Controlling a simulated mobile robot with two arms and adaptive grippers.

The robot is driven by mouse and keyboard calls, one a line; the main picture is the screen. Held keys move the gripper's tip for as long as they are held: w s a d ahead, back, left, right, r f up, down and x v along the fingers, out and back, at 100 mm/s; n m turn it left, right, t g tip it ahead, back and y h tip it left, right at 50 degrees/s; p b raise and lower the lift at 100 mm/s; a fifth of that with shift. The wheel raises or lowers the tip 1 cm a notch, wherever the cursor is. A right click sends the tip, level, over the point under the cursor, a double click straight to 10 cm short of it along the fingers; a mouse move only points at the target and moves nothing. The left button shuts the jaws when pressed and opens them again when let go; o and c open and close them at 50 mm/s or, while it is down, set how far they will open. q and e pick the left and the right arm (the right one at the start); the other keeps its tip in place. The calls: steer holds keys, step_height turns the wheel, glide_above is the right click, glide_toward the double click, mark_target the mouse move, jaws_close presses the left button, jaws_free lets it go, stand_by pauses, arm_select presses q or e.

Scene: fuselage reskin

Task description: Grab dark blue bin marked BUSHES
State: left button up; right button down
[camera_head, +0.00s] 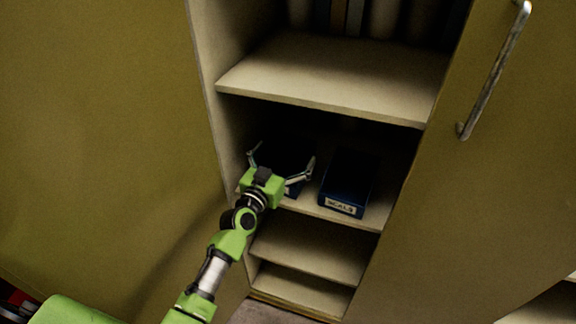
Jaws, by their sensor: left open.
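A dark blue bin (291,188) stands on the left of the cabinet's middle shelf, mostly hidden behind my left gripper and in shadow. Its label cannot be read, so I cannot tell whether it is marked BUSHES. My left gripper (283,155) is open in front of this bin, its fingers spread toward the bin's two sides. I cannot tell whether they touch it. My right gripper is not in view.
A second dark blue bin (346,184) stands to the right on the same shelf (318,210); its white label seems to read SEALS. An upper shelf (335,78) overhangs both bins. Cabinet doors (110,120) flank the opening; the right one has a metal handle (494,75).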

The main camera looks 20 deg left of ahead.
arm_select(q)
steer(key=shift+w, duration=0.3)
steer(key=c, duration=1.5)
steer(key=shift+r, duration=0.1)
